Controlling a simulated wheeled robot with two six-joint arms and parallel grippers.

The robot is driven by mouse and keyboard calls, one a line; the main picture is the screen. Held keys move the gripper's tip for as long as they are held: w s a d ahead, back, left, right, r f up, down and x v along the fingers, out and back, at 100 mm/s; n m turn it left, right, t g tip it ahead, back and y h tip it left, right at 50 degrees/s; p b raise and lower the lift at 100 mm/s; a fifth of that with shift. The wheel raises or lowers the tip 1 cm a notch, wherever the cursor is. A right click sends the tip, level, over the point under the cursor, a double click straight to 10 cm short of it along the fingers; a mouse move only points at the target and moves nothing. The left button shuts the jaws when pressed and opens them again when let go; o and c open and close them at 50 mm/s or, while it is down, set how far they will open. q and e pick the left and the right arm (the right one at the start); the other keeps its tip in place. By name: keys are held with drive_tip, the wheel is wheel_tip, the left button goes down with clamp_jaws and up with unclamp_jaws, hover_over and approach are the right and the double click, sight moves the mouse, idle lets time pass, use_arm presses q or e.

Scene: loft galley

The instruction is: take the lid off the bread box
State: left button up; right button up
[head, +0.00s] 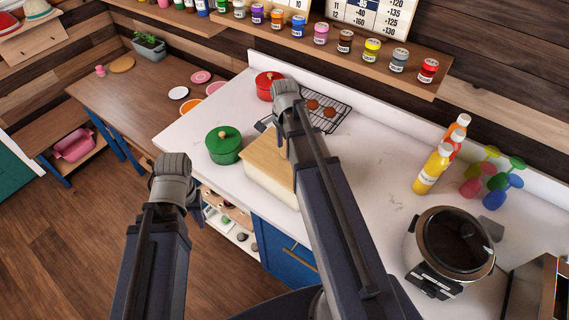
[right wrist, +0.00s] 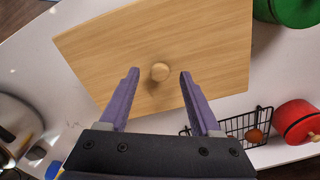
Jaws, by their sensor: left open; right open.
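The bread box (head: 268,184) is a cream box on the white counter, with a flat wooden lid (head: 260,153) on top; my right arm hides part of it. In the right wrist view, the lid (right wrist: 90,48) fills the upper middle, with a round wooden knob (right wrist: 160,72) on it. My right gripper (right wrist: 157,74) is open, its purple fingers on either side of the knob in the picture with gaps on both sides. I cannot tell its height above the lid. My left gripper (head: 172,168) is open and empty, off the counter's front edge, left of the box.
A green pot (head: 223,147) stands just left of the box. A red pot (head: 268,86) and a wire rack (head: 330,104) are behind it. Sauce bottles (head: 432,170) and a round cooker (head: 450,245) stand to the right. The counter between box and cooker looks clear.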

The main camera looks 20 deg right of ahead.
drive_tip(key=shift+f, duration=0.7)
drive_tip(key=shift+r, duration=0.1)
clamp_jaws()
